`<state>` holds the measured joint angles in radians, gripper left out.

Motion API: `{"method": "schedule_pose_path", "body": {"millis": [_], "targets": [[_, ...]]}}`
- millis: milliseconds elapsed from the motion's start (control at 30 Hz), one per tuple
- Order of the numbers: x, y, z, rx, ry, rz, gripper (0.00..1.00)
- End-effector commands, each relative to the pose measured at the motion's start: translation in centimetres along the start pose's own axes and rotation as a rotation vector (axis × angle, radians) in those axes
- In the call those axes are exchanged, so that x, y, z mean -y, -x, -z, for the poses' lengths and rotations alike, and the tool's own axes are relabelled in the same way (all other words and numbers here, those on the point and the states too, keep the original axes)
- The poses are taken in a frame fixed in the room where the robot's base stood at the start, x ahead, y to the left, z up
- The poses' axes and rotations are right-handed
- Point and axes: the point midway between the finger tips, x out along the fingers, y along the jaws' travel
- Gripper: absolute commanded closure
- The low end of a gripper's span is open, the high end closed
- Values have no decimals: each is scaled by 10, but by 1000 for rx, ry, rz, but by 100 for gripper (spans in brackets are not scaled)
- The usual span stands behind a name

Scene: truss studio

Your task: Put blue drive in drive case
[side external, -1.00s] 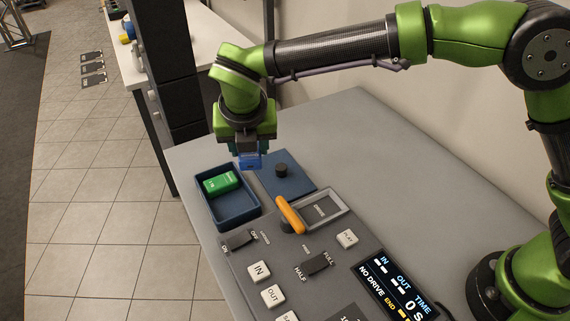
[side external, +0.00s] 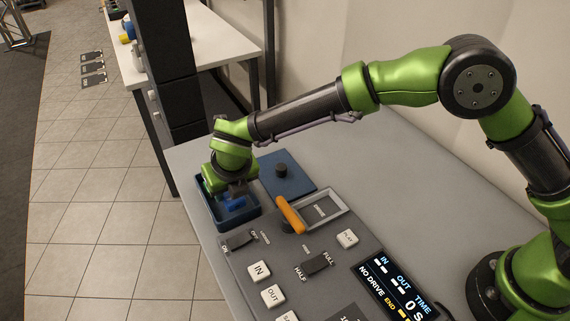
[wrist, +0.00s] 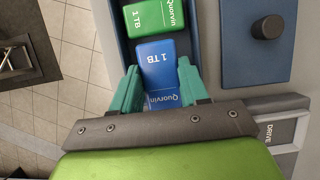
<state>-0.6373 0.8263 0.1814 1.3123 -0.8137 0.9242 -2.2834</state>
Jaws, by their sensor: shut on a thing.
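The blue drive (wrist: 158,68) is between the two teal fingers of my gripper (wrist: 158,88) in the wrist view. My gripper (side external: 232,192) is shut on it, down at the drive case. The drive case (side external: 243,221) is a dark blue open box on the table. The blue drive (side external: 234,202) shows only in part in the side view, low within the case walls. Whether it touches the case floor is hidden. A green drive (wrist: 153,17) lies in the case just beyond the blue one in the wrist view; my gripper hides it in the side view.
A flat blue lid with a black knob (side external: 281,171) lies right of the case. The control panel, with an orange lever (side external: 290,214), a drive slot (side external: 322,209) and several buttons, is close in front. The grey table (side external: 350,140) behind is clear.

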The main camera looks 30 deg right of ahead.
Motion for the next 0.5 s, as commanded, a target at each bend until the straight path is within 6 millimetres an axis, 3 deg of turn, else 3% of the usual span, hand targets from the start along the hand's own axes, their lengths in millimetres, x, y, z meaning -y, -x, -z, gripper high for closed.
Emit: {"method": "schedule_pose_path", "body": {"millis": [300, 500], "targets": [[0, -34, 14, 0, 1, 1, 97], [0, -35, 14, 2, -1, -1, 97]]}}
